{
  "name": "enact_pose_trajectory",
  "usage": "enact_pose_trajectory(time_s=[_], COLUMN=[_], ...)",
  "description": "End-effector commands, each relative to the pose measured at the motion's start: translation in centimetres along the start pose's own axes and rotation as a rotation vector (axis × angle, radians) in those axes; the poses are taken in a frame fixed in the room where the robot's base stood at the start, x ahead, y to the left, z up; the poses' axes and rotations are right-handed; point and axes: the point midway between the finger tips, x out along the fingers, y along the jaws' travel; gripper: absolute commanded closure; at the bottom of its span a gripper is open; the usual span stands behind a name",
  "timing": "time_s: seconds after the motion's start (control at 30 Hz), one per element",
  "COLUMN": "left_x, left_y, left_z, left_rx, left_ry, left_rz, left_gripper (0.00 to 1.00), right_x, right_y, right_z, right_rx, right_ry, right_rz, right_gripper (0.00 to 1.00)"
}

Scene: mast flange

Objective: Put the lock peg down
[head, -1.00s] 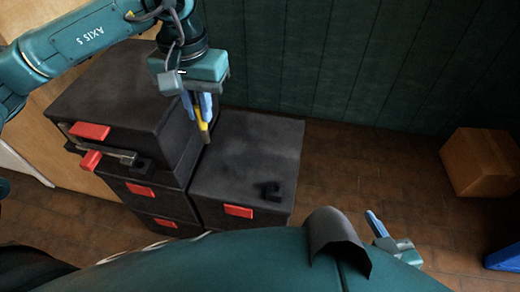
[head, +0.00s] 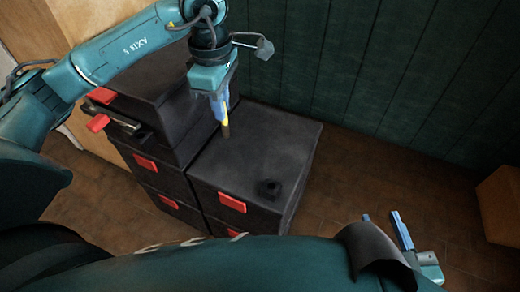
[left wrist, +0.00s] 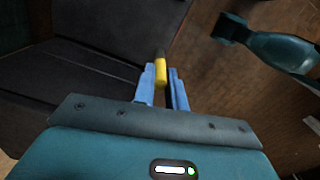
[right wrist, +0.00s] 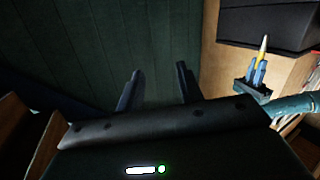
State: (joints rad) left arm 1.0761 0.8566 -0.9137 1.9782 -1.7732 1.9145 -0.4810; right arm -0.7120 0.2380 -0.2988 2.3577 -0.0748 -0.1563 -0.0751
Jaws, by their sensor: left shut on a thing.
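The lock peg is a short rod with a yellow band and a dark end; it shows in the head view (head: 226,126) and in the left wrist view (left wrist: 160,69). My left gripper (head: 221,108) is shut on it, with blue fingers on both sides, and the peg points down over the dark cabinet top (head: 270,150). I cannot tell whether its tip touches the top. In the right wrist view the peg (right wrist: 263,46) shows in the left gripper's fingers. My right gripper (head: 386,226) is open and empty, low at the right, away from the cabinets.
A taller black cabinet (head: 150,110) with red handles stands at the left. A cardboard box (head: 499,205) is at the right. Most of the low cabinet top is bare.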

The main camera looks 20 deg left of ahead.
Motion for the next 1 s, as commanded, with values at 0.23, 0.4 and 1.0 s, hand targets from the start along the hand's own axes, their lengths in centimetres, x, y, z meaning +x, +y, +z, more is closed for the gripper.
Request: enact_pose_trajectory(time_s=[0.23, 0.4, 1.0], left_x=[3.6, 5.1, 11.9], left_y=[0.9, 1.2, 1.3], left_z=[-1.9, -3.0, -3.9], left_rx=[-0.740, -1.131, -1.385], left_ry=[0.008, 0.016, 0.024], left_rz=[-0.004, -0.002, 0.001], left_gripper=[1.00, 1.00, 1.00], right_x=[0.4, 0.5, 0.6], right_y=[-0.6, -0.9, -1.8], right_z=[0.5, 0.4, 0.3], right_rx=[-0.041, -0.062, -0.077], right_ry=[0.098, 0.149, 0.269], right_rz=[-0.009, -0.015, -0.039], right_gripper=[0.64, 0.64, 0.64])
